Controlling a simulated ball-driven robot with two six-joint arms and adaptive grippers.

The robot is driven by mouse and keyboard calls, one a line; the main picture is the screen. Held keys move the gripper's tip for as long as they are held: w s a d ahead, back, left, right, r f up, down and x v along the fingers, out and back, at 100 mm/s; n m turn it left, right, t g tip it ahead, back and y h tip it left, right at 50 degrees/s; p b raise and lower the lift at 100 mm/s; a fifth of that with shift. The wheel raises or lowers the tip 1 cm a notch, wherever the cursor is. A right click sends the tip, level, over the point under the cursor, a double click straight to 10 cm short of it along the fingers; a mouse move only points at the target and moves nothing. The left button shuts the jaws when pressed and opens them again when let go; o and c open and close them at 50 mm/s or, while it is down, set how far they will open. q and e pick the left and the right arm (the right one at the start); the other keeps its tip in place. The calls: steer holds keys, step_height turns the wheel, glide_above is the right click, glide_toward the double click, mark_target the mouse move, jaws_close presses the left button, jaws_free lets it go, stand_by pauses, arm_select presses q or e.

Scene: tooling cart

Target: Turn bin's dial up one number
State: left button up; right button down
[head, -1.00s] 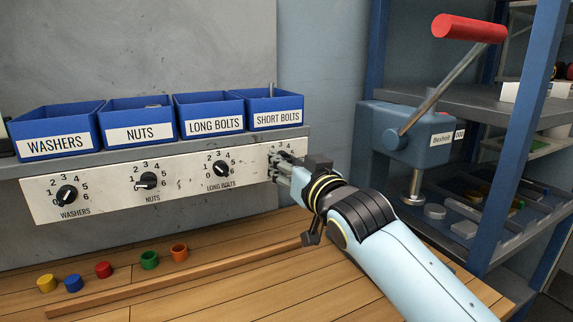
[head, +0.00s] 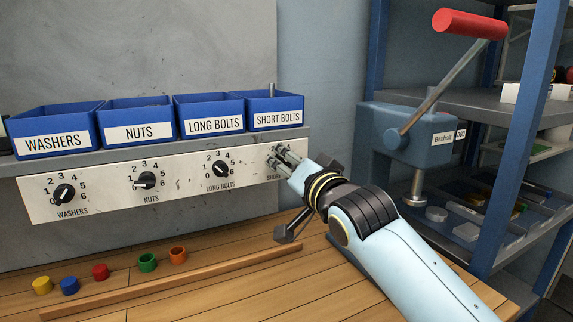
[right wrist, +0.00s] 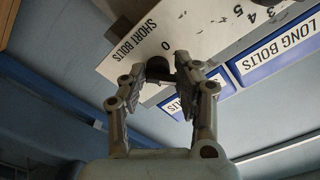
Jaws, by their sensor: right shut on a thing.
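The SHORT BOLTS dial is a black knob on the white panel (head: 120,190). The SHORT BOLTS bin (head: 272,104) is blue and sits just above. My left gripper is not in view.
The WASHERS dial (head: 64,194), NUTS dial (head: 144,181) and LONG BOLTS dial (head: 219,170) are to the left. Several coloured cups, including a green one (head: 148,262), stand on the wooden bench. A press with a red handle (head: 470,24) is at right.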

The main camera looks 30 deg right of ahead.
steer(key=shift+f, duration=0.1)
stand_by(0.3)
steer(key=c, duration=1)
jaws_free()
steer(key=shift+d, duration=0.15)
steer(key=shift+s, duration=0.1)
steer(key=s, duration=1.1)
steer(key=shift+s+a, duration=0.4)
